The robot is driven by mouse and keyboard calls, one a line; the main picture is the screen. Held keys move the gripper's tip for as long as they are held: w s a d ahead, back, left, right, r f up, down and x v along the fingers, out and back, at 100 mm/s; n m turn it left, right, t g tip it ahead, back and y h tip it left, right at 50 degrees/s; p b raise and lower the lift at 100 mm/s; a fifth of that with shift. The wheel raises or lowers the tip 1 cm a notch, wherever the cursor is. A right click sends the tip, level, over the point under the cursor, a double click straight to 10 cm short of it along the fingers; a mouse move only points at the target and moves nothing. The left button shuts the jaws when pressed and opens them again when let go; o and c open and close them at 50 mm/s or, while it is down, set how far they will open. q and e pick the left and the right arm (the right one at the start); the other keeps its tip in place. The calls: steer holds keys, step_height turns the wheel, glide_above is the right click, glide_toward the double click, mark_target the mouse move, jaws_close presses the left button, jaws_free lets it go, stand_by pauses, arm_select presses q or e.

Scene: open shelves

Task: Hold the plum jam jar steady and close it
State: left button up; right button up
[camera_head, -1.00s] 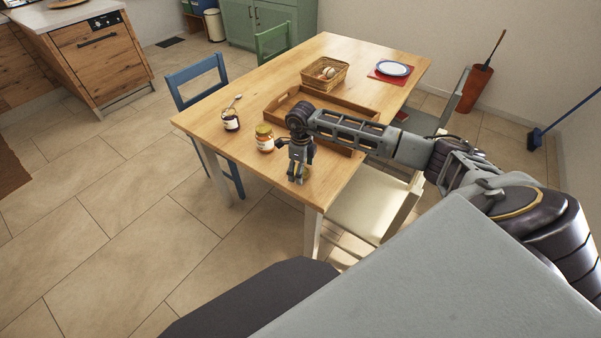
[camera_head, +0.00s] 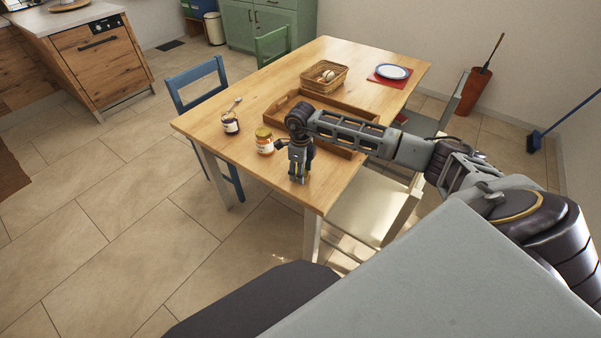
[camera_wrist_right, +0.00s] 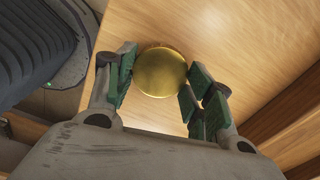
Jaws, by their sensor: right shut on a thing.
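The dark jam jar (camera_head: 231,123), which looks like the plum one, stands upright and open near the table's left edge, with no lid visible on it. My right gripper (camera_head: 299,174) points down near the table's front corner, right of both jars. In the right wrist view its fingers (camera_wrist_right: 160,88) are shut on a round gold lid (camera_wrist_right: 160,71). In the head view the fingers hide this lid, and I cannot tell whether it touches the table. My left gripper is not in view.
A second jar (camera_head: 265,141), orange with a gold lid, stands between the dark jar and my right gripper. A spoon (camera_head: 236,103) lies behind the dark jar. A wooden tray (camera_head: 285,104), a basket (camera_head: 324,84) and a plate (camera_head: 393,72) are farther back.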

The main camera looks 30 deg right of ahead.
step_height(320, 180, up, 9)
steer(key=shift+r, duration=0.15)
stand_by(0.4)
